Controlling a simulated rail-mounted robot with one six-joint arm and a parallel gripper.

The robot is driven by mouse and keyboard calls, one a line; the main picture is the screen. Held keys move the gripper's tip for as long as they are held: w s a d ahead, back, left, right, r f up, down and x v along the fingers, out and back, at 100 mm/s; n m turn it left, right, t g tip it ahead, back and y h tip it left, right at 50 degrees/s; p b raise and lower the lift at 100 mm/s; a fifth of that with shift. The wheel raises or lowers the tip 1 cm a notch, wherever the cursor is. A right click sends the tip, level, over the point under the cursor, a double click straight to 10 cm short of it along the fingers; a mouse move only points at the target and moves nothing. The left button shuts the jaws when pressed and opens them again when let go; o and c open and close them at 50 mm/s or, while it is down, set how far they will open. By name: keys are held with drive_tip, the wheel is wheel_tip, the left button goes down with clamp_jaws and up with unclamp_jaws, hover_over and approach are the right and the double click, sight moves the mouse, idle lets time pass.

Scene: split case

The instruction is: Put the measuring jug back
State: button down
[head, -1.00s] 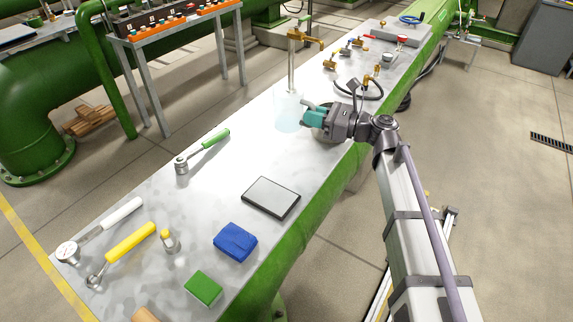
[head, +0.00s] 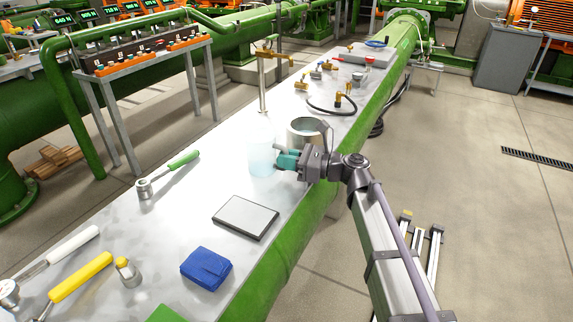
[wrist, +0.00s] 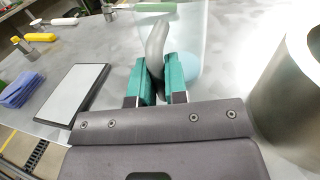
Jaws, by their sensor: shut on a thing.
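The measuring jug (head: 262,152) is clear and pale, with light blue in its lower part. It looks upright, over the bench near its middle. My gripper (head: 288,160) reaches in from the right and is shut on the jug's handle. In the wrist view the teal fingers (wrist: 164,75) close on both sides of the grey curved handle, and the clear jug wall (wrist: 190,25) shows behind it. I cannot tell whether the jug's base touches the bench.
A metal pot (head: 306,131) stands close behind my gripper, and a brass tap (head: 272,53) rises behind the jug. A black-framed tablet (head: 245,217), a blue cloth (head: 206,268) and a green-handled tool (head: 170,172) lie nearer on the bench (head: 190,215), with bare metal between them.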

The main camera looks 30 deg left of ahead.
drive_tip(key=shift+f, duration=0.2)
drive_tip(key=c, duration=1.1)
unclamp_jaws()
drive_tip(key=shift+r, duration=0.1)
drive_tip(key=shift+c, duration=0.2)
